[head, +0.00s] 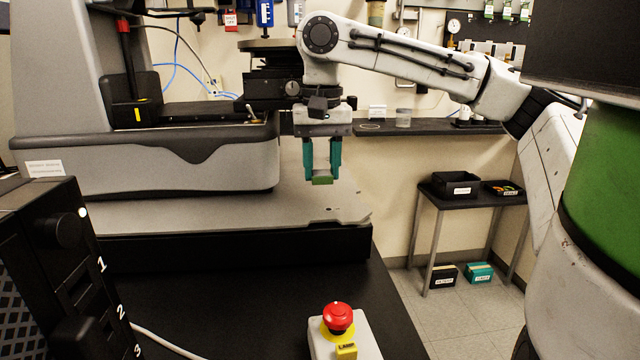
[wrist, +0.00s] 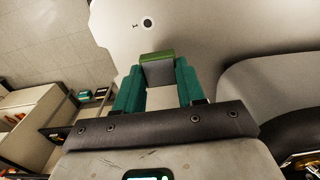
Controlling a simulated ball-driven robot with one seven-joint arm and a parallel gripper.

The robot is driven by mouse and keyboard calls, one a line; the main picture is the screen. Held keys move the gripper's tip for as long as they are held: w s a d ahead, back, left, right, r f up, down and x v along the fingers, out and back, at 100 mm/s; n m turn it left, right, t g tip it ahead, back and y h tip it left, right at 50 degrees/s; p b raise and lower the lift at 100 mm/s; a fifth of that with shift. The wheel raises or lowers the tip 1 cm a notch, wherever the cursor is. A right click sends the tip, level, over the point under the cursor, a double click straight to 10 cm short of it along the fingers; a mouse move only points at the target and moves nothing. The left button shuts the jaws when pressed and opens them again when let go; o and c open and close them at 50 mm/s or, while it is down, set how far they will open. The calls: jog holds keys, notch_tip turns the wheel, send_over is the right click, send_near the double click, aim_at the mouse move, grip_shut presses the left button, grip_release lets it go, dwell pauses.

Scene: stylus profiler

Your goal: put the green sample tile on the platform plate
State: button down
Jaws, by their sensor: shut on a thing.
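The green sample tile (head: 322,181) is a small block held between the teal fingertips of my gripper (head: 321,170), which points down. In the wrist view, the tile (wrist: 157,57) sits across the tips of my gripper (wrist: 158,72), with a grey face below its green edge. The light grey platform plate (head: 290,212) extends from the base of the large profiler. The tile appears above the plate's right part; the exact gap cannot be told. In the wrist view the plate (wrist: 200,25) lies behind the tile, with a dark round mark near its edge.
The profiler's grey body (head: 190,165) stands close behind and left of my gripper. A red stop button (head: 338,317) is on the black table in front. A black control box (head: 50,270) is at left. A small side table (head: 470,200) with trays stands right. The plate's front is clear.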

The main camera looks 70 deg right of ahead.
aim_at(320, 172)
jog(key=shift+w+f+b, duration=0.15)
jog(key=shift+f+b, duration=0.25)
jog(key=shift+f, duration=1.3)
jog(key=shift+f, duration=0.1)
jog(key=c, duration=0.7)
grip_release()
notch_tip(320, 172, up, 12)
jog(key=p, duration=0.2)
jog(key=shift+p, duration=0.3)
